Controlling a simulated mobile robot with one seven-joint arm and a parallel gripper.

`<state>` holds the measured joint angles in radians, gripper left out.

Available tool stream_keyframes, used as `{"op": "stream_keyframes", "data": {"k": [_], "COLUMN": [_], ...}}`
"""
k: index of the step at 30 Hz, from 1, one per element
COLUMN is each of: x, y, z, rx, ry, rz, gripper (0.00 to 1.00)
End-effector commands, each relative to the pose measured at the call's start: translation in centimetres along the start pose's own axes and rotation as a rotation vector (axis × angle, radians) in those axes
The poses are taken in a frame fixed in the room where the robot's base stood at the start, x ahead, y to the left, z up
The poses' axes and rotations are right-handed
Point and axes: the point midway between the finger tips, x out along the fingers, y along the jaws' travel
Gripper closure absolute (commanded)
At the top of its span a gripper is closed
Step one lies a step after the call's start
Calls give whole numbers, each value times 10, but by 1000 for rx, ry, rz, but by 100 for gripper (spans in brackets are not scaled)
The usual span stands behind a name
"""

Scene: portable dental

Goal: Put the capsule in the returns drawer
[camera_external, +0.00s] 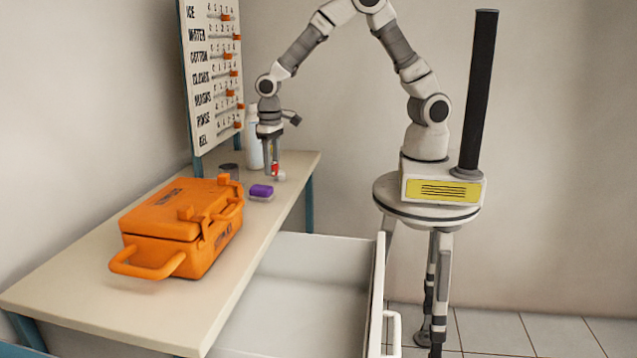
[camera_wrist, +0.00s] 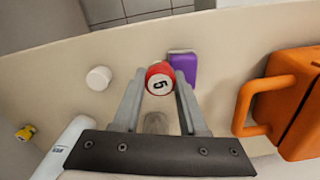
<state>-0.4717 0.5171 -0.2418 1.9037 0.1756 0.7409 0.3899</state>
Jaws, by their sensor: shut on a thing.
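The capsule, a red piece with a white disc marked 5, is between my gripper's fingers in the wrist view (camera_wrist: 159,78). It also shows as a small red spot in the external view (camera_external: 275,169). My gripper (camera_external: 272,172) is shut on it above the far part of the tabletop, pointing down. The white drawer (camera_external: 377,290) stands pulled open beside the right edge of the table, lower than the tabletop. Its visible interior looks empty. No label shows on it, and the table hides its left part.
An orange case (camera_external: 180,228) fills the middle of the table (camera_external: 75,290). A purple block (camera_external: 262,191) lies near my gripper. A small white round piece (camera_wrist: 98,78) shows in the wrist view.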

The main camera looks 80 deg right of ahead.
Motion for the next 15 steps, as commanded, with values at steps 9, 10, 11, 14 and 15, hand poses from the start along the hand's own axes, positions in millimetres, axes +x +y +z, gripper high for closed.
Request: {"op": "stream_keyframes", "data": {"k": [9, 10, 11, 14, 15], "x": [31, 35, 39, 53, 58], "y": [-62, -68, -74, -94, -102], "z": [52, 58, 65, 90, 101], "rx": [-145, -135, -124, -89, -73], "ry": [-2, -2, -3, -2, -3], "rz": [0, 1, 1, 1, 2], "gripper": [100, 100, 100, 100, 100]}}
